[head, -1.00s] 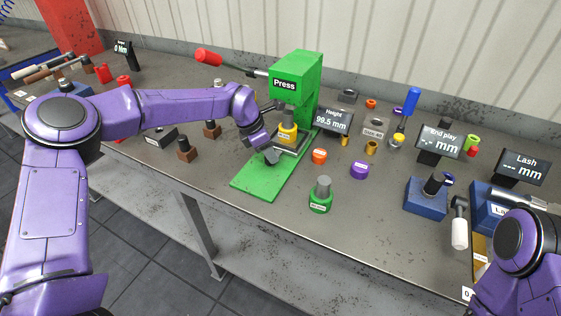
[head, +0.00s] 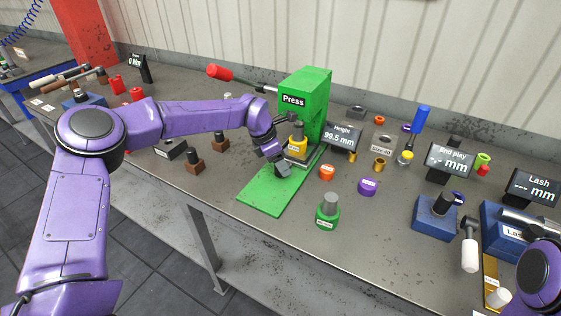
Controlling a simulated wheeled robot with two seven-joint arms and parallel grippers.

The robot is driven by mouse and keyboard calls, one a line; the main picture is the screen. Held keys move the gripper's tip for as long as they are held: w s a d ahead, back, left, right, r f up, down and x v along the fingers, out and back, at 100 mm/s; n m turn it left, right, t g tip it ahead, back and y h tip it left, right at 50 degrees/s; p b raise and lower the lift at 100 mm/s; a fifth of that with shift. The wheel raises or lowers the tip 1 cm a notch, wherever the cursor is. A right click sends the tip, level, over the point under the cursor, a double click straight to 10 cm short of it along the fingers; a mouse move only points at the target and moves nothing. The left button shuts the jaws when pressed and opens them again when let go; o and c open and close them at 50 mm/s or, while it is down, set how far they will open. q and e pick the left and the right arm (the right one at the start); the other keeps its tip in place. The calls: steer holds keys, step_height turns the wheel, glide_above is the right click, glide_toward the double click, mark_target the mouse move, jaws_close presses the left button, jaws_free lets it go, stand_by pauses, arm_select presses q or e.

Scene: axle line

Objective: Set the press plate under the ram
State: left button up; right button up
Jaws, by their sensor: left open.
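The green press (head: 315,95) stands at the back of the bench on a long green base (head: 262,197). A flat grey piece, which looks like the press plate (head: 302,158), is at the press below the head, partly hidden by my gripper. A yellow labelled tool with a grey top (head: 298,143) is just above or on it; I cannot tell if they touch. My left gripper (head: 283,168) is open, low over the green base at the plate's near side. Its fingertips are small and dark here, and contact is unclear. Only part of my right arm shows, at the bottom right.
A green tool with a grey pin (head: 327,212), an orange ring (head: 327,172) and a purple ring (head: 367,186) stand right of the base. The height display (head: 342,137) is close beside the press. The red-handled lever (head: 220,72) sticks out left.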

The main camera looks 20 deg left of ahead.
arm_select(q)
steer(key=b+v, duration=0.2)
steer(key=v, duration=0.8)
steer(key=shift+r, duration=0.25)
